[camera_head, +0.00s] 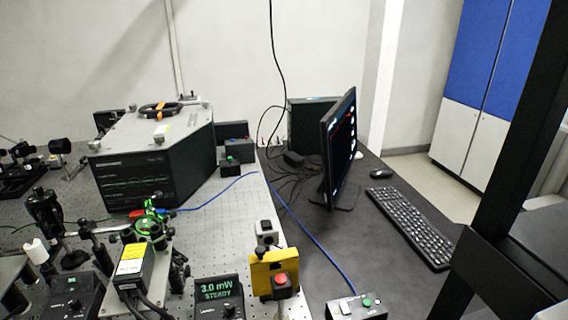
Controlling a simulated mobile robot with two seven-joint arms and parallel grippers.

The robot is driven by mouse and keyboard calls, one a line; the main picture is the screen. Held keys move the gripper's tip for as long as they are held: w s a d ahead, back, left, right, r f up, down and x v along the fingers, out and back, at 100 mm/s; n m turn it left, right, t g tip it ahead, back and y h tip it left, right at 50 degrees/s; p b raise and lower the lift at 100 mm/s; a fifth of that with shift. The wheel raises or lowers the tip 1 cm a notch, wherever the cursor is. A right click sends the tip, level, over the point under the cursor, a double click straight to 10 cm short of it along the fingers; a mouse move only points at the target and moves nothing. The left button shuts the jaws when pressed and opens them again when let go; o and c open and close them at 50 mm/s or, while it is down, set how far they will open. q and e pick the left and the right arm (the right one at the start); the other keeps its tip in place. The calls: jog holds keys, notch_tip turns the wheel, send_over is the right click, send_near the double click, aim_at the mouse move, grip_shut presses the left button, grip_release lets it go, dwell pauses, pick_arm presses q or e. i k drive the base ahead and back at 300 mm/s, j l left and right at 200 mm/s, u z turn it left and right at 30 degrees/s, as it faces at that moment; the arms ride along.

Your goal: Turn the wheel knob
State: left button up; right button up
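A black ring-shaped wheel (158,109) with an orange mark lies flat on top of the large grey instrument box (190,128) at the left. It is the most wheel-like part in view, but I cannot tell for sure that it is the wheel knob. A small round knob (228,310) sits on the power meter (214,290), whose display reads 3.0 mW STEADY. Neither of my grippers shows in the head view, and nothing is seen touching the wheel.
Optics mounts, including a green-lit one (140,228), crowd the perforated bench at front left. A yellow block with a red button (281,281) stands at front centre. A monitor (338,145), keyboard (408,226) and mouse (381,174) occupy the dark table. A blue cable (300,235) crosses it.

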aim_at(38, 190)
jog(key=k+l+u, duration=0.1)
jog(key=u, duration=1.45)
